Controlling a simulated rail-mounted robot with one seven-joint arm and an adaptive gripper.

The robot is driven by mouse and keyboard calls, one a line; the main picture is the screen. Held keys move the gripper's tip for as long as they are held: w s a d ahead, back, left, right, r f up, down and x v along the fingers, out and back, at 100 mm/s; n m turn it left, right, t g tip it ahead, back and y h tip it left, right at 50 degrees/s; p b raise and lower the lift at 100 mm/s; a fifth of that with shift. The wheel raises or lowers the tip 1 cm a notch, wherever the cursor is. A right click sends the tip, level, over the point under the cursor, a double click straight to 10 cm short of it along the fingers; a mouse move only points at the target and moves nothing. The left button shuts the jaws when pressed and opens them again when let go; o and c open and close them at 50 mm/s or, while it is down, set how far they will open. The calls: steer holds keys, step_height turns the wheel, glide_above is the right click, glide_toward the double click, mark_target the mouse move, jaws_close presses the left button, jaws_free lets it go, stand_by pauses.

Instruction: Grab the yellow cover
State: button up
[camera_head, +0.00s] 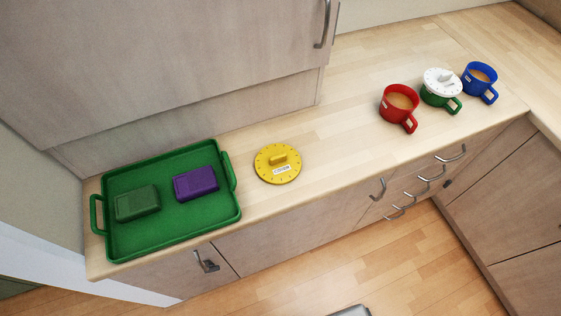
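The yellow cover (277,164) is a round yellow lid with a raised bar handle on top, a small white label and dark marks around its rim. It lies flat on the wooden counter (325,140), to the right of the green tray and apart from it. Nothing covers it. My gripper is not in view.
The green tray (150,244) holds a dark green block (137,203) and a purple block (196,184). A red mug (399,104), a green mug (437,101) under a white cover (443,79), and a blue mug (480,82) stand right. An overhead cabinet (170,50) hangs behind.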

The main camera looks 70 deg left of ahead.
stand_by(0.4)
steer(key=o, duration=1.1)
